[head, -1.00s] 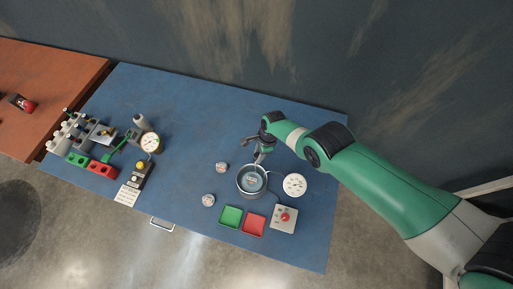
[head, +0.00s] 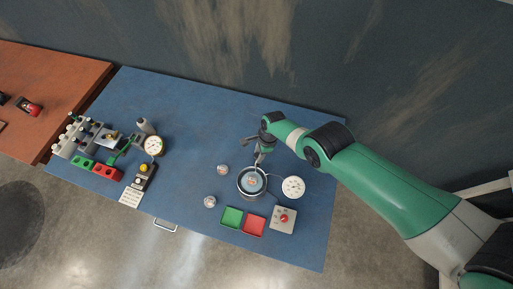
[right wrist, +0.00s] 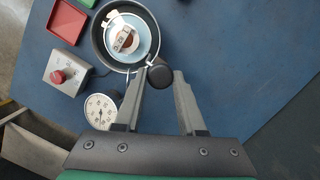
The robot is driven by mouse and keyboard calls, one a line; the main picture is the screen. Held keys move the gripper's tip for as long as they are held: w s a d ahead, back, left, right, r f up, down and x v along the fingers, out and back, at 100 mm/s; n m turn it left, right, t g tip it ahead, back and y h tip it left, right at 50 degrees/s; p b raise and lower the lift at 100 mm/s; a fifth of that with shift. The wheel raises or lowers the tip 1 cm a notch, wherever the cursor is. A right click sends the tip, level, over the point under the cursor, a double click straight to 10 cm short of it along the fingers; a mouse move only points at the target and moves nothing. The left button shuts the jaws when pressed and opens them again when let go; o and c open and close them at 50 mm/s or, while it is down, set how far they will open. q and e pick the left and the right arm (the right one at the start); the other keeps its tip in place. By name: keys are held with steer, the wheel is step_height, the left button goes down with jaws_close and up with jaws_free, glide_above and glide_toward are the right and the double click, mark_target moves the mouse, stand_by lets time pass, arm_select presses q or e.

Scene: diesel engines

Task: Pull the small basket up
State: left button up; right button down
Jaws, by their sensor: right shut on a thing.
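A round dark pot (head: 243,192) with a metal rim stands on the blue bench in the head view, and it also shows in the right wrist view (right wrist: 98,42). Inside its rim is the small basket (right wrist: 145,50), a pale round piece holding something with a label; I cannot tell its height in the pot. A black knob (right wrist: 160,76) on its handle sits at the pot's near edge in the wrist view. My right gripper (right wrist: 161,72) is shut on this knob. In the head view the right gripper (head: 260,156) is just above the pot. My left gripper is not in view.
A white dial gauge (head: 293,187) is right of the pot. A grey box with a red knob (head: 283,219), a red tray (head: 254,226) and a green tray (head: 232,217) lie in front. Two small round pieces are left. The bench middle is clear.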

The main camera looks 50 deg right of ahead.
steer(key=shift+r+p, duration=1.15)
steer(key=shift+r, duration=0.15)
steer(key=c, duration=0.6)
jaws_free()
steer(key=shift+f, duration=0.1)
steer(key=shift+o, duration=0.2)
step_height(320, 180, up, 5)
steer(key=p, duration=0.5)
